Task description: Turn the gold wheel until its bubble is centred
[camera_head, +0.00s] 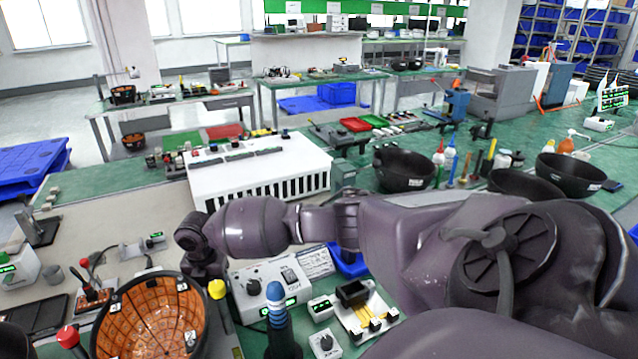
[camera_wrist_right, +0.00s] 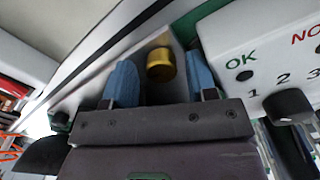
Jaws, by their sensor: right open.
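The gold wheel (camera_wrist_right: 160,64) is a small gold cylinder in the right wrist view, on a narrow pale strip. My right gripper (camera_wrist_right: 161,82) is open, its two blue fingers on either side of the wheel. A gap shows between each finger and the wheel. In the head view my right arm reaches across to the left and its wrist end points down beside the white box (camera_head: 250,309); the fingertips are hidden there. I cannot make out the bubble in either view. My left gripper is not in view.
In the wrist view a white panel (camera_wrist_right: 225,45) marked OK, with numbers and a black knob (camera_wrist_right: 288,106), stands close to the right finger. In the head view a black bowl with an orange inside (camera_head: 150,318) sits left of my wrist. Dark bowls (camera_head: 404,170) stand farther back.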

